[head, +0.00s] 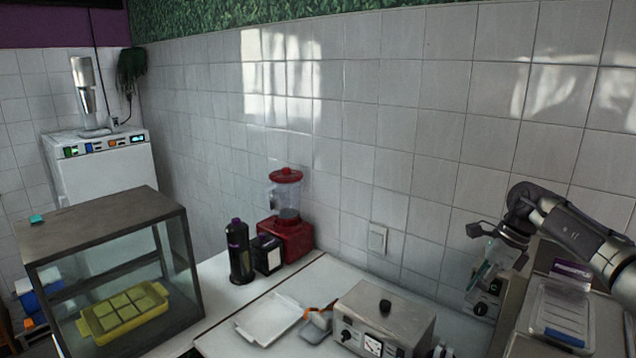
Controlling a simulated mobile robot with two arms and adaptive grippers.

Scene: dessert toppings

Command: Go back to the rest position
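My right gripper (495,247) is at the right side of the head view, on the dark grey arm that comes in from the right edge. Its fingers look spread apart, in front of the tiled wall and above the equipment at the right. A pale teal, glassy piece (482,274) shows just below the fingers. I cannot tell exactly what it is, and no grip on it is visible. My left gripper is not in view.
A glass display case (115,215) with a yellow tray (122,312) stands at the left. On the white counter are a red blender (290,238), a dark bottle (239,252), a white tray (268,320) and a metal appliance (385,318). A clear-lidded container (560,310) sits at the right.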

